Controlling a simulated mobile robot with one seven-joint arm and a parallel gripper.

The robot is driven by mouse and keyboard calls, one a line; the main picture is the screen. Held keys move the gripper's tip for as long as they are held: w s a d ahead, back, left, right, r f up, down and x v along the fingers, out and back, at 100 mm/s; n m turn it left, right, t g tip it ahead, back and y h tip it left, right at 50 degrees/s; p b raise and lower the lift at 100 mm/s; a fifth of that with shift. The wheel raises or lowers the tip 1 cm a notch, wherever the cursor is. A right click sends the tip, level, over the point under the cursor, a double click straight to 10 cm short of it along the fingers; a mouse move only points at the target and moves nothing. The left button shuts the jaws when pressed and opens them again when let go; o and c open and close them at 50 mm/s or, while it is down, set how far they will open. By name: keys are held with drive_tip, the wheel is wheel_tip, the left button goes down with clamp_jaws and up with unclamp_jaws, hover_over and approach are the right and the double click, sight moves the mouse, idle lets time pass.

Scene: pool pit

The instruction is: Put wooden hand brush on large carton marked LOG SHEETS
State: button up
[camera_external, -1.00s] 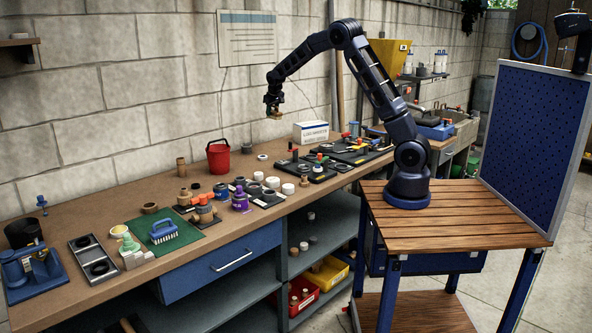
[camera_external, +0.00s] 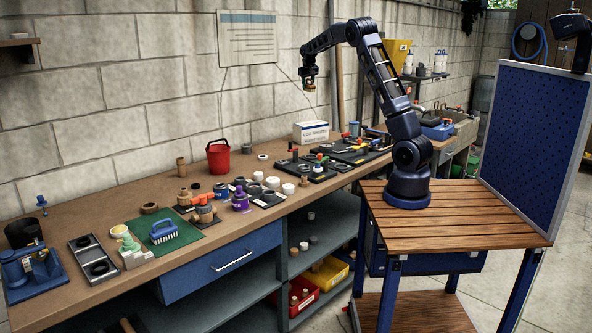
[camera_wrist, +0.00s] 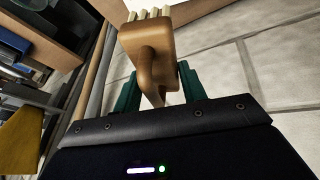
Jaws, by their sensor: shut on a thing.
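My gripper (camera_external: 309,87) is shut on the wooden hand brush and holds it in the air above the bench. In the wrist view the brush (camera_wrist: 146,42) has a tan wooden body with pale bristle tufts at the top of the picture, and its handle sits between the teal fingers (camera_wrist: 158,92). In the external view the brush is small and mostly hidden under the gripper. The white carton marked LOG SHEETS (camera_external: 311,132) stands at the back of the bench against the wall. The gripper is well above the carton and close to over it in the picture.
A red bucket (camera_external: 218,156) stands left of the carton. Black trays with knobs and fittings (camera_external: 345,150) lie in front and to its right. A green mat (camera_external: 172,238) with a blue brush lies farther left. A wooden pole (camera_external: 338,98) leans on the wall behind.

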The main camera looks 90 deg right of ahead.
drive_tip(key=shift+s+d+r, duration=0.2)
drive_tip(key=shift+s+d, duration=0.1)
drive_tip(key=shift+s, duration=0.2)
drive_tip(key=shift+s+d+f, duration=0.1)
drive_tip(key=shift+s+f, duration=0.05)
hover_over(310, 122)
drive_tip(key=a, duration=0.3)
drive_tip(key=f, duration=1.9)
drive_tip(key=shift+d+f, duration=0.25)
drive_tip(key=shift+f, duration=0.1)
drive_tip(key=o, duration=1)
drive_tip(key=v, duration=1.2)
